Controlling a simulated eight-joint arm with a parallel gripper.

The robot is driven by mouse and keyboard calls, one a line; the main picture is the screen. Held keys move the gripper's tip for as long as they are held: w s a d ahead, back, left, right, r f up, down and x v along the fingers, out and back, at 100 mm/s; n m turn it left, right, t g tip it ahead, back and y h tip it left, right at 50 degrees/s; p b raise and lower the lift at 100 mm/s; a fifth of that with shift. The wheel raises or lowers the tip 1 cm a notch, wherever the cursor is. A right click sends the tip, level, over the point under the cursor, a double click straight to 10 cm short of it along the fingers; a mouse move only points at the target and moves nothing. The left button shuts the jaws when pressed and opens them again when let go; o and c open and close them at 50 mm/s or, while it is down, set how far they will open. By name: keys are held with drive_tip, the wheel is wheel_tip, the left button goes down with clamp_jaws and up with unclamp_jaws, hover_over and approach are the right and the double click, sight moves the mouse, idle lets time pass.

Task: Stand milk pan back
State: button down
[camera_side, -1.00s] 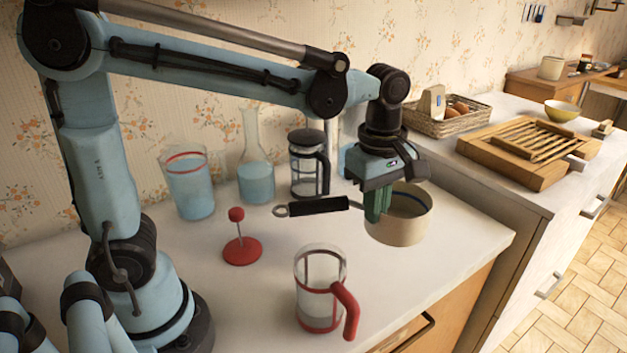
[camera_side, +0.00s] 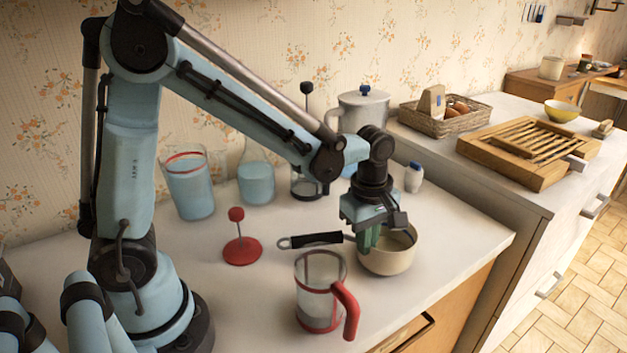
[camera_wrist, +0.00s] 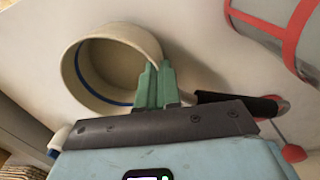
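The milk pan (camera_side: 387,262) is cream with a dark handle pointing left. It is upright, low over the front right of the white counter; whether its base touches is hard to tell. My gripper (camera_side: 368,238) points down and is shut on the pan where the handle meets the wall. In the wrist view my green fingers (camera_wrist: 155,86) are close together against the wall of the pan (camera_wrist: 146,37), and the handle (camera_wrist: 245,105) runs to the right. The exact grip is partly hidden by the fingers.
A red-handled glass mug (camera_side: 322,292) stands close in front of the pan handle. A red plunger (camera_side: 241,250) stands left. A beaker (camera_side: 191,190), a flask (camera_side: 256,183), a metal pot (camera_side: 362,110) and a small white bottle (camera_side: 413,177) stand behind. Counter to the pan's right is clear.

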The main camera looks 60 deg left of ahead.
drive_tip(key=shift+f, duration=0.5)
drive_tip(key=shift+f, duration=0.1)
drive_tip(key=c, duration=1.3)
unclamp_jaws()
drive_tip(key=shift+c, duration=0.2)
wheel_tip(320, 180, up, 12)
drive_tip(key=m+t, duration=0.5)
drive_tip(key=m, duration=0.9)
hover_over(316, 236)
drive_tip(key=shift+w+d+f, duration=0.35)
drive_tip(key=shift+w+f, duration=0.05)
drive_tip(key=shift+f, duration=0.2)
drive_tip(key=m+t, duration=0.1)
drive_tip(key=s+f+m, duration=0.1)
drive_tip(key=m, duration=0.1)
drive_tip(key=shift+a+t, duration=0.35)
drive_tip(key=shift+t, duration=0.05)
